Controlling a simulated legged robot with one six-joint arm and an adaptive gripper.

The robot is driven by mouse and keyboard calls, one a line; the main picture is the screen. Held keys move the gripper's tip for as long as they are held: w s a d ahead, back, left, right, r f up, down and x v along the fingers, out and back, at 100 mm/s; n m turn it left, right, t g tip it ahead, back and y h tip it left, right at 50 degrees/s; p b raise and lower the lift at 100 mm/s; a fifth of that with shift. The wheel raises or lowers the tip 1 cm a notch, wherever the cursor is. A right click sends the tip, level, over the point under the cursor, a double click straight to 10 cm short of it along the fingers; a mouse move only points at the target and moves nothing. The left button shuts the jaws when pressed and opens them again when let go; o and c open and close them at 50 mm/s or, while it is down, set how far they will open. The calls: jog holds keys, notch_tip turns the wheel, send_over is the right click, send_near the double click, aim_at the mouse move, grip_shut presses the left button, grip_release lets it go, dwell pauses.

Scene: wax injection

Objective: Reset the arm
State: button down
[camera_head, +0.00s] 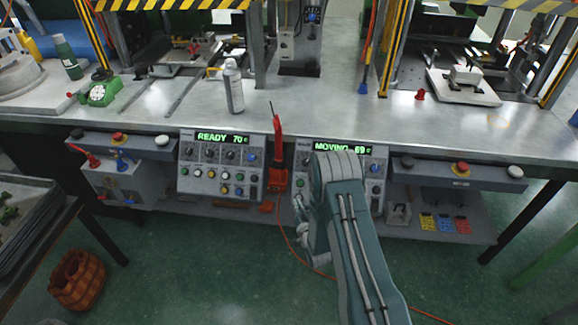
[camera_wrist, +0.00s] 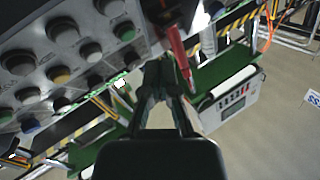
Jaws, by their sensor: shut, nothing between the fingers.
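My arm reaches up from the bottom of the head view, bent in front of the right control panel (camera_head: 375,165), whose display reads MOVING 69. My gripper (camera_head: 299,204) is partly hidden beside the arm, below and left of that panel. In the wrist view my gripper (camera_wrist: 165,70) has its dark fingers drawn together with nothing between them. A red pen-like tool (camera_wrist: 178,48) shows just beyond the fingertips there. In the head view the same-looking red tool (camera_head: 278,140) stands upright in an orange holder between the panels. I cannot tell if the gripper touches anything.
The left control panel (camera_head: 220,168) reads READY 70. An orange cable runs over the floor. A basket (camera_head: 77,280) stands at lower left.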

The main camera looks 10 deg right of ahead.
jog(key=w+r+n+g+h, duration=0.1)
jog(key=w+r+g, duration=0.25)
jog(key=r, duration=1.05)
jog(key=s+d+r+g+h, duration=0.1)
jog(key=s+r, duration=0.2)
jog(key=r, duration=0.4)
jog(key=s+r+g, duration=0.1)
jog(key=s+r, duration=0.3)
jog(key=r, duration=0.2)
jog(key=s+r+g, duration=0.3)
jog(key=s+r, duration=0.2)
jog(key=s, duration=1)
jog(key=s+r+n+g, duration=0.1)
jog(key=s+r+g, duration=0.2)
jog(key=s, duration=1.3)
notch_tip(320, 180, up, 2)
jog(key=shift+a+r+g, duration=0.1)
jog(key=shift+a+g, duration=0.2)
jog(key=shift+g, duration=0.05)
jog(key=shift+d, duration=0.15)
